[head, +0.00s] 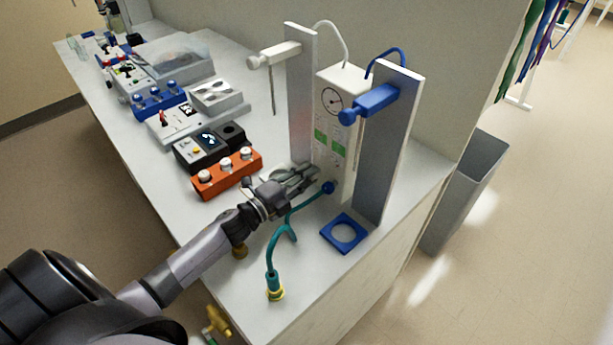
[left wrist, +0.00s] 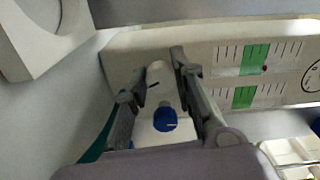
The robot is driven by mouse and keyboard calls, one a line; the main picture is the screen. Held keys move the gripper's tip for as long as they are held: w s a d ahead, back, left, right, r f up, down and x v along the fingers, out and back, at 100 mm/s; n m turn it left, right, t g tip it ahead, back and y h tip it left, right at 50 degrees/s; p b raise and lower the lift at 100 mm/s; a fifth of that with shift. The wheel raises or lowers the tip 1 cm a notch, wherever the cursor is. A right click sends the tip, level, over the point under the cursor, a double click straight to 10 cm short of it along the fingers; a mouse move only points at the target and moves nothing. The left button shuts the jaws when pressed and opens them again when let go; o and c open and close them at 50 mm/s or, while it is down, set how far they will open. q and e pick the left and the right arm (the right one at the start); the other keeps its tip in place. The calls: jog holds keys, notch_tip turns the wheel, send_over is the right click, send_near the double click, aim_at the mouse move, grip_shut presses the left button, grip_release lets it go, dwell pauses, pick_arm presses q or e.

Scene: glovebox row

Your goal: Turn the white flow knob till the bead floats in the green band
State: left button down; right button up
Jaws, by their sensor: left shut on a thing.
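My left gripper (head: 312,176) is at the lower front of the white flow panel (head: 345,90). In the left wrist view its two fingers (left wrist: 157,76) close around the white flow knob (left wrist: 157,70), which carries a dark mark. The fingers hide this knob in the head view. A blue knob (left wrist: 165,119) is beside it and also shows in the head view (head: 328,187). The panel has two scales, each with a green band (left wrist: 254,59). A small dark bead (left wrist: 264,68) shows at the edge of one band. My right gripper is out of view.
Two grey uprights (head: 398,140) flank the panel, with a white and a blue fitting (head: 370,102) on top. A teal hose (head: 290,225) and a blue square ring (head: 344,233) are in front. An orange block with knobs (head: 228,173) stands left.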

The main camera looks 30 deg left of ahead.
pick_arm(q)
jog(key=c, duration=1.3)
grip_release()
jog(key=shift+c, duration=0.2)
jog(key=shift+s+a+f, duration=0.1)
jog(key=shift+s+a, duration=0.05)
jog(key=shift+s, duration=0.15)
jog(key=v, duration=0.7)
